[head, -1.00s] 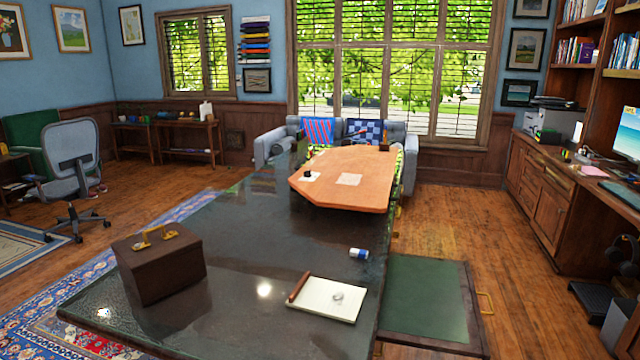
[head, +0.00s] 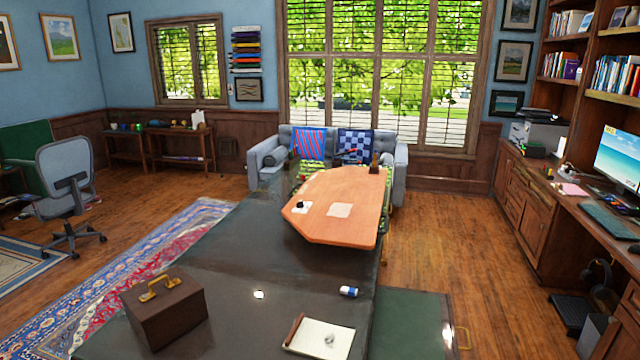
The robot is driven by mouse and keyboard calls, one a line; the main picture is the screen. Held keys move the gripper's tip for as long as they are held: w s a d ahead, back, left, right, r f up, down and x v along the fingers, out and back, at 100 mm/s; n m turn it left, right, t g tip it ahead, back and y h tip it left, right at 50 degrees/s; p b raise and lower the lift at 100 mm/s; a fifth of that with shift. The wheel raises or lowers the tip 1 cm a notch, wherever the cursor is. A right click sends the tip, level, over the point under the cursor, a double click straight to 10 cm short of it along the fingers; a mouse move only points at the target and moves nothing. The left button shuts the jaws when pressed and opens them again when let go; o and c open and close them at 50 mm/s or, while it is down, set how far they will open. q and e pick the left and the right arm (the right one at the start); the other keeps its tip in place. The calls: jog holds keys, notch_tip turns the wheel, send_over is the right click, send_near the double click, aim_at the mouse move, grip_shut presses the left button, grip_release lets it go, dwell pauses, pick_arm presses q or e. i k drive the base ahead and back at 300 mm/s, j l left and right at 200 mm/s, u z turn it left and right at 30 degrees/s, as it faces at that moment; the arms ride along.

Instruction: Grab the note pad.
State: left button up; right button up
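A white note pad (head: 312,340) with a brown bound edge lies flat on the dark table (head: 233,315), near the bottom of the head view. A small clear or silvery object (head: 330,339) rests on its page. Neither of my grippers shows in the head view, so I cannot see whether they are open or shut.
A brown box (head: 165,315) with a gold handle stands left of the pad. A small blue and white item (head: 348,291) lies just behind it. An orange board (head: 345,220) covers the table's far part. The wooden floor on the right (head: 440,250) is clear.

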aim_at(312, 338)
jog(key=k+l, duration=0.1)
jog(key=l, duration=0.5)
jog(key=k+l, duration=0.1)
jog(key=l, duration=1.05)
jog(key=k+l, duration=0.15)
jog(key=l, duration=0.45)
